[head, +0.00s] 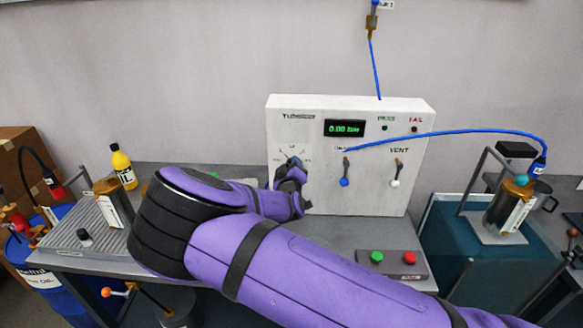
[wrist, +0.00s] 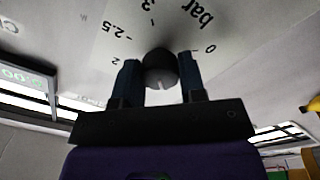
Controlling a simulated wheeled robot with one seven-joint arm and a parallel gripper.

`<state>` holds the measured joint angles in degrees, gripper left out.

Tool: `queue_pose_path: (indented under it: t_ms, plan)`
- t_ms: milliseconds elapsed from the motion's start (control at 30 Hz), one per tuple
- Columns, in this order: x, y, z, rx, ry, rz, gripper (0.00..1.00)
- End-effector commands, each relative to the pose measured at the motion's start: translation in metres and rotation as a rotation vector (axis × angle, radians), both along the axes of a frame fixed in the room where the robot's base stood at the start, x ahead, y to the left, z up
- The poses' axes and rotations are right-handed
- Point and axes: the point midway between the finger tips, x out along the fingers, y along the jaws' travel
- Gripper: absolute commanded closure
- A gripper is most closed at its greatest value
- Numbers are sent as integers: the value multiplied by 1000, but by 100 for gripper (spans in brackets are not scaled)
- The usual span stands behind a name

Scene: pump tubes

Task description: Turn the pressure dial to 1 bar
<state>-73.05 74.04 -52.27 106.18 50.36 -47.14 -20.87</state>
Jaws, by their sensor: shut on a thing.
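The pressure dial is a dark round knob (wrist: 160,70) with a light pointer line, on the white panel (head: 340,190). In the head view my gripper (head: 290,170) is at the panel's left side and covers most of the dial. The green display (head: 344,128) reads 0.00 bar.
A blue tube (head: 450,132) crosses the panel front. A button box (head: 392,260) is on the table below. A yellow bottle (head: 123,168) stands at left.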

Motion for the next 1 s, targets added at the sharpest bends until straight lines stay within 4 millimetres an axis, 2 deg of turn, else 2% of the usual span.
queue_pose_path:
  t_ms: [267,300,367,400,633,767,1000]
  plan:
    - [0,1,-1,-1,1,1,86]
    - [0,1,-1,-1,1,1,53]
    - [0,0,-1,-1,1,1,39]
    - [0,0,-1,-1,1,1,37]
    - [0,0,0,-1,1,1,37]
    - [-7,1,-1,-1,1,0,37]
    - [-46,3,-2,-1,3,1,37]
